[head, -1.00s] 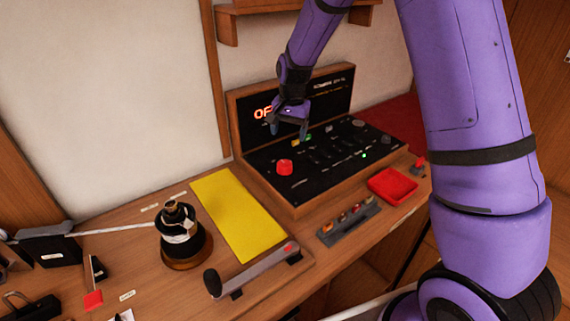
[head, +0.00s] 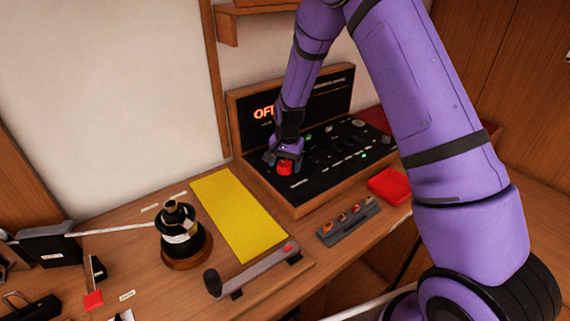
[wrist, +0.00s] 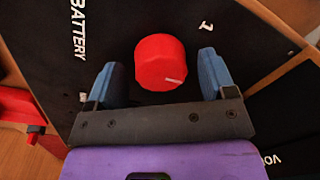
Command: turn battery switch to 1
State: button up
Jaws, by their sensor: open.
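The battery switch is a red round knob (head: 285,168) on the black panel (head: 325,180). In the wrist view the red knob (wrist: 161,63) has a pale pointer line toward its lower right edge. The word BATTERY is printed to its left and a "1" to its upper right. My gripper (head: 284,160) is at the knob in the head view. In the wrist view my gripper (wrist: 160,78) is open, with one blue finger on each side of the knob. Gaps show between the fingers and the knob. I cannot tell how deep the fingertips reach.
The panel's wooden frame (head: 268,192) surrounds the controls. A lit display (head: 263,113) begins with "OF"; my arm covers the rest. A red tray (head: 389,186) and a grey switch strip (head: 349,223) lie in front. A yellow sheet (head: 239,215) and a black winch (head: 181,235) stand left.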

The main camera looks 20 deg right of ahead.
jog(key=shift+f, duration=0.2)
jog(key=c, duration=0.9)
jog(key=n, duration=0.5)
jog(key=shift+n, duration=0.3)
jog(key=n, duration=0.6)
jog(key=shift+g, duration=0.3)
jog(key=shift+n, duration=0.3)
